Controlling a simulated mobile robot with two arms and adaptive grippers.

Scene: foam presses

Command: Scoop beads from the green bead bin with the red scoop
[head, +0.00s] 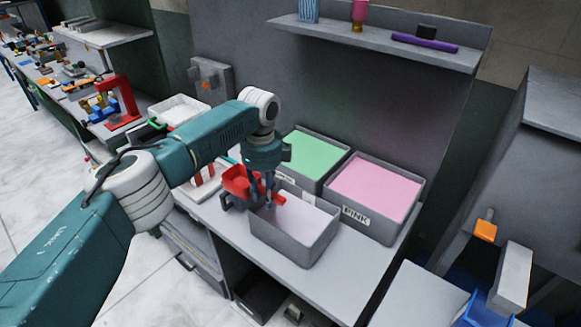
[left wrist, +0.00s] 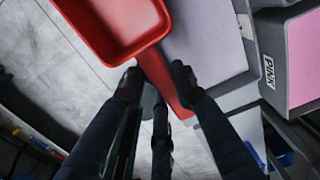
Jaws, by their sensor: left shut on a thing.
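The red scoop (head: 240,184) is at the left end of the front bin in the head view. My left gripper (head: 264,192) is shut on its handle. In the left wrist view the handle runs between the fingers of my left gripper (left wrist: 157,78), and the scoop's red bowl (left wrist: 118,22) looks empty. The green bead bin (head: 312,153) stands behind and right of the gripper, filled with a flat green surface. Its label is partly hidden by my arm. The scoop is outside the green bin. My right gripper is not in view.
A bin with pale lilac fill (head: 300,238) stands in front, below my gripper. A bin labelled PINK (head: 377,192) stands right of the green one. A shelf (head: 385,42) hangs above. The bench front (head: 350,285) is clear. A red-and-white item (head: 203,178) lies left.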

